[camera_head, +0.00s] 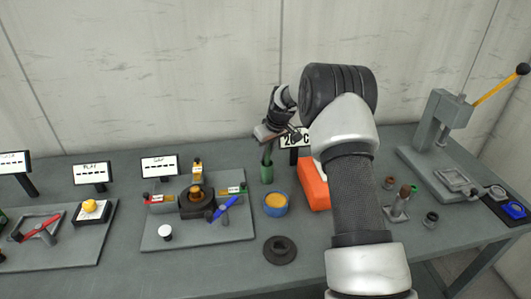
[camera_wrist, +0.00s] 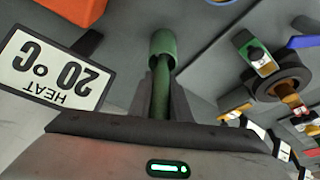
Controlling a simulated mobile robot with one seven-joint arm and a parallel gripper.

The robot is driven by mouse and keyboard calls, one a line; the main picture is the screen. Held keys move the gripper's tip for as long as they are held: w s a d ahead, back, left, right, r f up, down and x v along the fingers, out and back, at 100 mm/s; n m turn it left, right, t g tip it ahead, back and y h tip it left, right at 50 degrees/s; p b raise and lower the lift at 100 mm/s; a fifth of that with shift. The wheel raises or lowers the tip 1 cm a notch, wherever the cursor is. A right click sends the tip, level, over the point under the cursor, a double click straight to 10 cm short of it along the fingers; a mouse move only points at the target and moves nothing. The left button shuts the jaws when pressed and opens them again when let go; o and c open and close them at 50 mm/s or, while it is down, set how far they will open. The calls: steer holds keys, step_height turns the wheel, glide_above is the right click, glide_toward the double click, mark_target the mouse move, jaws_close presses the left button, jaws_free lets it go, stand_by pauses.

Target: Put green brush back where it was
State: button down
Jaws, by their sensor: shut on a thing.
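The green brush (camera_head: 268,152) is upright, and its thin green handle shows in the wrist view (camera_wrist: 161,88) between my two fingers. My gripper (camera_head: 270,136) is shut on it, just above a green cylindrical holder (camera_head: 267,174) on the grey bench. The holder also shows in the wrist view (camera_wrist: 163,43). The brush's lower end meets the holder's top and seems to be inside its mouth; how deep it sits is hidden. The brush's upper end is hidden by my gripper.
A blue cup with orange contents (camera_head: 275,204) stands close to the holder. An orange-red box (camera_head: 313,184) and a "20°C" sign (camera_head: 296,139) are to its right. A plate with valves (camera_head: 198,234) lies left, and a dark round part (camera_head: 280,251) in front.

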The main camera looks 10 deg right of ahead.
steer(key=shift+f, duration=0.1)
steer(key=shift+f, duration=0.15)
steer(key=c, duration=1.6)
jaws_free()
steer(key=shift+c, duration=0.2)
